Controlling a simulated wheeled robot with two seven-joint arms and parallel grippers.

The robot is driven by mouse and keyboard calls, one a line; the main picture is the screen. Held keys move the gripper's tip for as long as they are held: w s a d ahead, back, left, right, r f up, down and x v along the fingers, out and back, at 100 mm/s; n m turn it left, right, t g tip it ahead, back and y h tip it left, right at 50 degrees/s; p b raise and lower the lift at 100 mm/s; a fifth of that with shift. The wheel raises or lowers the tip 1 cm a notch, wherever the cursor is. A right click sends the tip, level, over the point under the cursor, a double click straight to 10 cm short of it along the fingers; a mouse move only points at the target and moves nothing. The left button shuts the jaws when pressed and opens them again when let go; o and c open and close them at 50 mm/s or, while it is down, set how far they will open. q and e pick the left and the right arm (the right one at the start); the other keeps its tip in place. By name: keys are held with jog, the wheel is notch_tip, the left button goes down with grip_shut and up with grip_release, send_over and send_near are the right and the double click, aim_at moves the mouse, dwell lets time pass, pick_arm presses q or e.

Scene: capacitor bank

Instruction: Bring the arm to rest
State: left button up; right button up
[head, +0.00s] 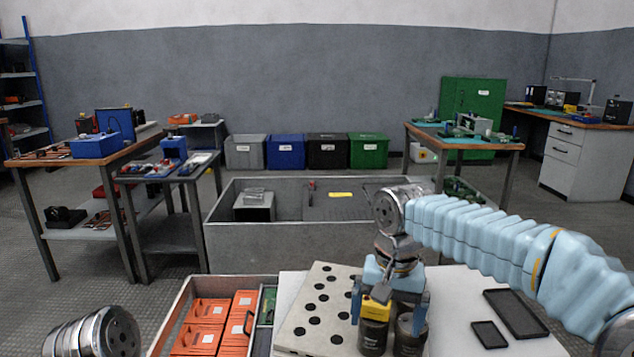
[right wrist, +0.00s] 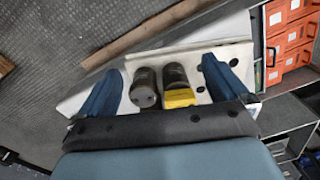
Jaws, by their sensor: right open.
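My right gripper (head: 390,305) points down over the white work table (head: 460,315), its blue fingers spread wide. Two dark cylindrical capacitors, a left one (head: 373,338) and a right one (head: 407,340), stand side by side below and between the fingers. In the right wrist view both capacitors (right wrist: 145,88) (right wrist: 174,76) show between the open fingers (right wrist: 162,70), with gaps on either side. A yellow block (right wrist: 179,98) shows in front of one capacitor; I cannot tell what it is attached to. My left gripper is out of view.
A pale plate with dark round holes (head: 312,325) lies beside the capacitors. Orange boxes (head: 205,325) fill a tray at left. Black trays (head: 515,312) (head: 489,334) lie at right. A large grey bin (head: 300,244) stands behind the table.

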notch_tip(320, 180, down, 28)
jog(key=s+a+n+y+p, duration=0.1)
jog(key=s+a+n+y, duration=0.1)
jog(key=y, duration=0.1)
jog(key=s+d+f+p, duration=0.1)
jog(key=s+f, duration=1.2)
jog(key=s, duration=0.1)
jog(key=shift+d+f+m+t+y, duration=0.35)
jog(key=shift+m+t+y, duration=0.05)
